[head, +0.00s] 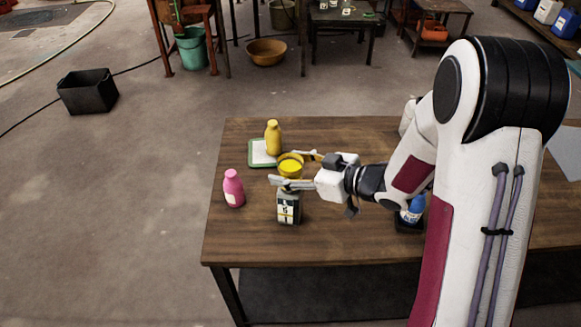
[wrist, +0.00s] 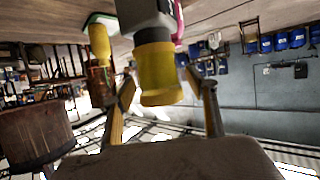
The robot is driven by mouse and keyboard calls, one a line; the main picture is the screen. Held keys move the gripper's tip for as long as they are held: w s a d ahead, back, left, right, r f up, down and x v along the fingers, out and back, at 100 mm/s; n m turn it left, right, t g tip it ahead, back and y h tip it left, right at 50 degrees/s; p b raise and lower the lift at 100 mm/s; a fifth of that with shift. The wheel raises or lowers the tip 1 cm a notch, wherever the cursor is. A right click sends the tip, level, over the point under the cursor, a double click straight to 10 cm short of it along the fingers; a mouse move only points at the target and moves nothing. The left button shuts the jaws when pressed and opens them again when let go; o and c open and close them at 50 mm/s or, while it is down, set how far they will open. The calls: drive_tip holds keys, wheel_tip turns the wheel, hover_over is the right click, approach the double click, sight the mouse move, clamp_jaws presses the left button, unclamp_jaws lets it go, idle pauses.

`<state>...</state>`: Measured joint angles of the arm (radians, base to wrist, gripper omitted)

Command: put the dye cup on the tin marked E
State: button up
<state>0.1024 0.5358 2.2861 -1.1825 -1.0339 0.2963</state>
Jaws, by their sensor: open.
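The yellow dye cup (head: 290,168) holds bright yellow dye and appears upright on top of a dark grey tin (head: 289,207). The tin has a pale label with dark marks, too small to read surely. My gripper (head: 284,168) is open, with one finger on each side of the cup. In the wrist view, which is upside down, the cup (wrist: 158,75) shows between the spread fingers, with gaps visible, and meets the grey tin (wrist: 138,12).
A yellow bottle (head: 273,138) stands on a green-edged white board (head: 257,155) behind the cup. A pink bottle (head: 233,188) stands left of the tin. A blue bottle (head: 414,208) is partly hidden by my arm. The wooden table's front (head: 320,248) is clear.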

drive_tip(key=shift+r, duration=0.1)
drive_tip(key=shift+s+d+r, duration=0.2)
drive_tip(key=shift+d, duration=0.15)
drive_tip(key=v, duration=1.1)
drive_tip(key=shift+s+f, duration=0.1)
drive_tip(key=shift+s, duration=0.05)
idle(0.5)
